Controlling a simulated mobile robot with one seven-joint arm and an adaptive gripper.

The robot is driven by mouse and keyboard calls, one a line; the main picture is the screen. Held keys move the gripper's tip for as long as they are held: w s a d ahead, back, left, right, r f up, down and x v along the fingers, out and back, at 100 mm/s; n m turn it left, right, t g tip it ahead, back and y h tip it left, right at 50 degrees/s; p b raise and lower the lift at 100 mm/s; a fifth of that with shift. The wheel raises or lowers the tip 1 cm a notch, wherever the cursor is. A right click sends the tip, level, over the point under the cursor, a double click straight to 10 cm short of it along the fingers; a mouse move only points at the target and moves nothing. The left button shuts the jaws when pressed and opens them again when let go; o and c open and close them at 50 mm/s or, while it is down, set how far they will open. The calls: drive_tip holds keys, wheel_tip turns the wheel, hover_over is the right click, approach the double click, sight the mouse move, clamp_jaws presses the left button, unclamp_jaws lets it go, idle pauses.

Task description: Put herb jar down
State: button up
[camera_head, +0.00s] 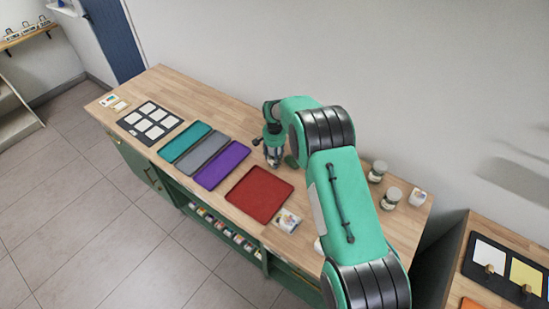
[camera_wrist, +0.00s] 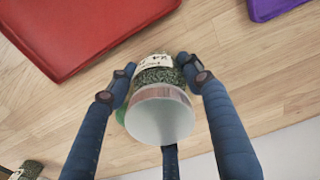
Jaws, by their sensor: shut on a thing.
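The herb jar (camera_wrist: 158,112) has a pale round end facing the wrist camera, dark green flecked contents and a white label. My gripper (camera_wrist: 157,68) is shut on it, with dark blue fingers on both sides. In the head view my gripper (camera_head: 273,153) is over the wooden worktop, behind the red tray and near the wall. The jar is mostly hidden there by the fingers. Whether its base touches the worktop I cannot tell.
A red tray (camera_head: 259,194) lies in front of my gripper, with purple (camera_head: 221,164), grey (camera_head: 201,152) and teal (camera_head: 184,140) trays to its left. Bare wood (camera_wrist: 270,75) surrounds the held jar.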

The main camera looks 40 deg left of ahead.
drive_tip(key=o, duration=1.4)
drive_tip(key=shift+f, duration=0.1)
wheel_tip(320, 180, up, 12)
drive_tip(key=shift+r, duration=0.15)
idle(0.4)
idle(0.3)
